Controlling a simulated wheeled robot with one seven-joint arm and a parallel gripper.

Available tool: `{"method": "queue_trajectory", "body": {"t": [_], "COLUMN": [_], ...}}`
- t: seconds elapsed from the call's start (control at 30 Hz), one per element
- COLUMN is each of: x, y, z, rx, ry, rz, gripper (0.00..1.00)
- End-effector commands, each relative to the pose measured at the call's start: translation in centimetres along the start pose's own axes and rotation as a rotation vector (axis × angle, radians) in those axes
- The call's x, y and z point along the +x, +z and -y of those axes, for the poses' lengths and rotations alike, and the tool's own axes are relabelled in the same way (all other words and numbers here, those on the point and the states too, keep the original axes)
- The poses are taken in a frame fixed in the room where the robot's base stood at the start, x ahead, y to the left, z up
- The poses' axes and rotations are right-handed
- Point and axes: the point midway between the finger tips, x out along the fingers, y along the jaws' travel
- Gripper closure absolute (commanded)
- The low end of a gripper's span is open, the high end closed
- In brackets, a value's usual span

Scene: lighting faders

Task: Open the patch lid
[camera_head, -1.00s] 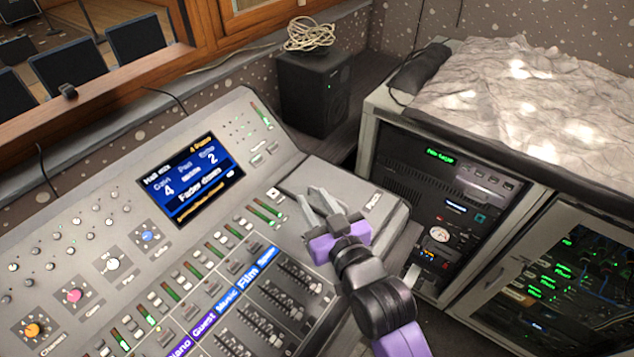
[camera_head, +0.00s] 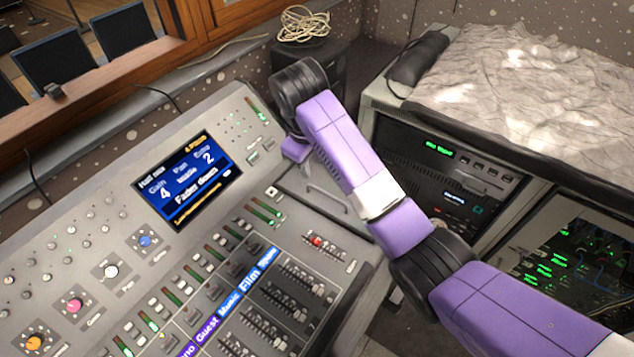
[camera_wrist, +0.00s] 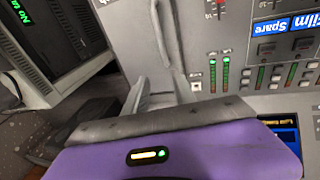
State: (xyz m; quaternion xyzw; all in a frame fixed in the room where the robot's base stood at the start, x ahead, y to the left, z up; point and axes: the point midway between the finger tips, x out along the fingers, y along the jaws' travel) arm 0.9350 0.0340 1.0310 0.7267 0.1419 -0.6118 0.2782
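The likely patch lid is a grey panel (camera_head: 345,213) at the right end of the console, with a thin bar handle (camera_head: 326,198). My arm covers part of it, and how far it is raised is hard to tell. In the wrist view the bar handle (camera_wrist: 167,38) runs down to just beyond my gripper (camera_wrist: 160,90). Its two pale fingers look apart, with nothing clearly held. In the head view my gripper's purple body (camera_head: 295,150) is at the lid's far left side; its fingers are mostly hidden.
A red-capped fader (camera_head: 317,241) lies just in front of the panel. The screen (camera_head: 188,180) and several channel faders fill the console to the left. A black speaker (camera_head: 345,70) stands behind. An equipment rack (camera_head: 450,165) stands close on the right.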

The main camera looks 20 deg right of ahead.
Motion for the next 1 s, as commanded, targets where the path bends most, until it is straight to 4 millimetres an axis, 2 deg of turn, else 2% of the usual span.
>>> {"method": "queue_trajectory", "body": {"t": [0.1,0.2,0.37,0.7,1.0], "x": [-0.1,0.1,1.8,6.6,7.7], "y": [1.8,2.4,2.6,3.0,3.1], "z": [0.7,0.9,0.9,1.1,1.1], "rx": [-0.02,-0.028,-0.032,-0.031,-0.031], "ry": [-0.03,-0.04,-0.041,-0.039,-0.039], "rz": [0.074,0.098,0.098,0.096,0.093], "gripper": [0.68,0.68,0.68,0.68,0.68]}}
